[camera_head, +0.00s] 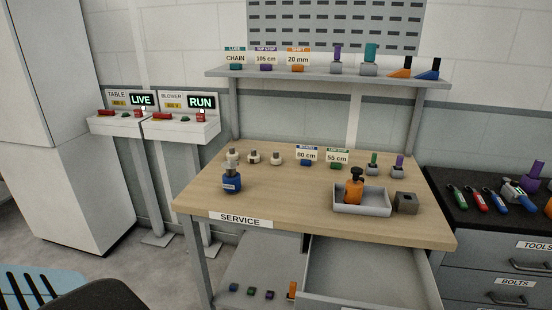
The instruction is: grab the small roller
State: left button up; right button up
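No part is labelled as the small roller, and I cannot tell for sure which one it is. Two small pale, round-topped pieces, a left one (253,157) and a right one (276,158), stand apart near the back of the wooden service bench (300,212). A blue bottle-like item (232,184) with a pale top stands to their front left. An orange item with a black top (354,188) stands in a grey tray (374,210) at the right. Neither of my grippers is in view.
An open grey drawer (370,272) juts out below the bench's right side. A raised shelf (320,77) holds signs and coloured parts. Two control stands, TABLE (118,124) and BLOWER (180,130), are left. The bench's front middle is clear.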

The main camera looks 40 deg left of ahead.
aim_at(275, 160)
jog(key=j+z, duration=0.1)
jog(key=j, duration=0.35)
jog(key=k+j+z, duration=0.15)
jog(key=j, duration=0.3)
jog(key=j+z, duration=0.1)
jog(key=j, duration=0.35)
jog(key=k+j+z, duration=0.1)
jog(key=j, duration=0.35)
